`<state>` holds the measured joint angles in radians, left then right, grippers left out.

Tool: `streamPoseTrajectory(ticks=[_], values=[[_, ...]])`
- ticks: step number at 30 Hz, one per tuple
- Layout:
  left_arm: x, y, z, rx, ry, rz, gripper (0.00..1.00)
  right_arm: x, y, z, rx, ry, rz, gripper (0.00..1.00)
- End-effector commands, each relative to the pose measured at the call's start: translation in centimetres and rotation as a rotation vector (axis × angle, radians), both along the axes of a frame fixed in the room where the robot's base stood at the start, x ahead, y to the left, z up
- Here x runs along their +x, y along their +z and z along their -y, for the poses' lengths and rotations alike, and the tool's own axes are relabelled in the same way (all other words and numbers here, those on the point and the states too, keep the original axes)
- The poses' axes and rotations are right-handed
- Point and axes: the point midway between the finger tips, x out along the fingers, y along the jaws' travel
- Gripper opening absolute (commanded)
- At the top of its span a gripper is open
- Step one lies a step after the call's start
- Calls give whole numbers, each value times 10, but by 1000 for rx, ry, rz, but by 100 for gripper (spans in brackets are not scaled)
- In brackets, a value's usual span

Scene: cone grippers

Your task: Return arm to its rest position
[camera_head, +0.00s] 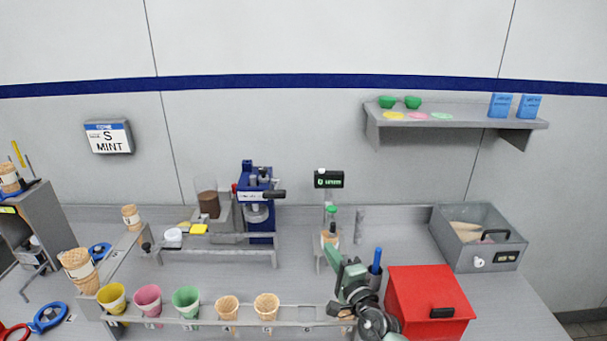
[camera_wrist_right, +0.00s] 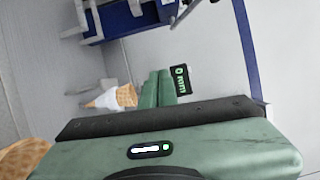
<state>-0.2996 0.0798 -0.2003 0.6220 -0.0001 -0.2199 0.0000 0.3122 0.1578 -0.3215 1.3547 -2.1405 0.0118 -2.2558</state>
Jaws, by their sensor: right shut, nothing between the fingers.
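My right arm comes in from the bottom of the head view, right of centre. Its green-grey right gripper (camera_head: 336,256) points up and left over the worktop, close to a small cone-like item (camera_head: 329,238). I cannot tell if they touch. In the right wrist view the two green fingers (camera_wrist_right: 157,88) lie close together with nothing between them. A waffle cone with a white part (camera_wrist_right: 112,98) shows beyond and left of them. My left gripper is not in view.
The cone rack (camera_head: 300,318) with coloured cups and waffle cones runs along the front. A red box (camera_head: 428,300) stands right of my arm, and a grey bin (camera_head: 476,240) behind it. A blue machine (camera_head: 258,205) and a small display (camera_head: 329,179) stand behind.

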Motion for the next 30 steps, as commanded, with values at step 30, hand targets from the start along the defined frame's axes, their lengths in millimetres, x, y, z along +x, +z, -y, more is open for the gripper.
streamPoseTrajectory(ticks=[30], values=[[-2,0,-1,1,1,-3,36,-377,-120,115,-1979,850,-538,0]])
